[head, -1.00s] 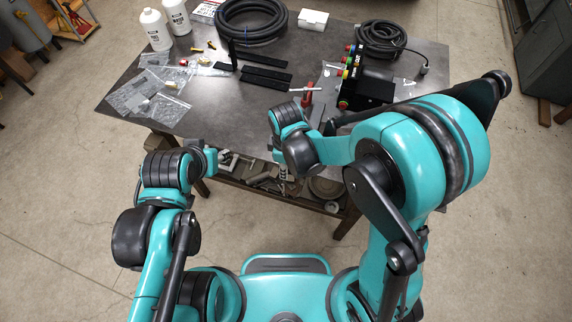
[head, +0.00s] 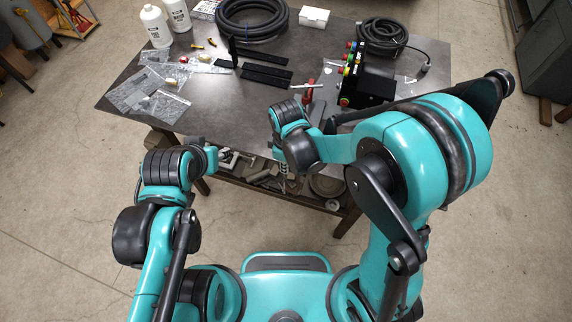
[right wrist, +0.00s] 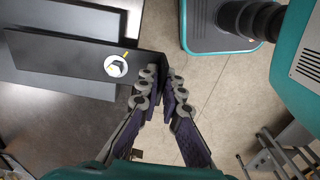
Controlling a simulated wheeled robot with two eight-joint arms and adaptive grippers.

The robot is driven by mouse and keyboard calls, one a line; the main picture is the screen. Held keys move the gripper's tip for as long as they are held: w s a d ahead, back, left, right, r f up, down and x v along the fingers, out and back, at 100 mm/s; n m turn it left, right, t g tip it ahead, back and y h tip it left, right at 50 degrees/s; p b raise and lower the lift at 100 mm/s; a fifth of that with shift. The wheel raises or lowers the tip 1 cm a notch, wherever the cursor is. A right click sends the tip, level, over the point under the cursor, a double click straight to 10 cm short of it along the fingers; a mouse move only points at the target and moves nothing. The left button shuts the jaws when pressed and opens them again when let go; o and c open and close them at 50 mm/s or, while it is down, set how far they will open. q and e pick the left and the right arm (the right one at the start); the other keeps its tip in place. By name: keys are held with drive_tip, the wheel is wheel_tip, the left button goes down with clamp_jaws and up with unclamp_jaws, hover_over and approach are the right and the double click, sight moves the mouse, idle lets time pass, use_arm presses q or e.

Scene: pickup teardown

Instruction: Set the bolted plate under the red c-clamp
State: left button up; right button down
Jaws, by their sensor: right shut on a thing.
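The bolted plate (right wrist: 78,56) is a flat dark strip with a pale bolt head (right wrist: 116,66) near one end, shown in the right wrist view. My right gripper (right wrist: 162,84) is shut on that bolt end, with both fingertips against its corner. In the head view my right gripper (head: 283,172) is small, at the table's front edge, and partly hidden by its wrist. The red c-clamp (head: 308,94) shows only as a bit of red beyond my right wrist; its jaw is hidden. My left wrist (head: 211,158) is in front of the table; its fingers cannot be made out.
The table (head: 215,115) holds a control box (head: 372,90) right of the clamp, dark bars (head: 265,73), plastic bags (head: 150,95), bottles (head: 155,26) and coiled hose (head: 250,20). A lower shelf (head: 262,182) holds metal parts.

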drive_tip(key=shift+w+d, duration=0.1)
drive_tip(key=shift+d, duration=0.05)
drive_tip(key=shift+w+d+b, duration=0.1)
drive_tip(key=shift+w+d, duration=0.15)
drive_tip(key=shift+w, duration=0.6)
drive_tip(key=shift+w+d+b, duration=0.15)
drive_tip(key=shift+w+d, duration=0.05)
drive_tip(key=shift+w, duration=0.6)
drive_tip(key=shift+w+d+b, duration=0.1)
drive_tip(key=shift+w+d, duration=0.15)
drive_tip(key=shift+w, duration=0.6)
drive_tip(key=shift+w, duration=0.1)
drive_tip(key=shift+w, duration=0.2)
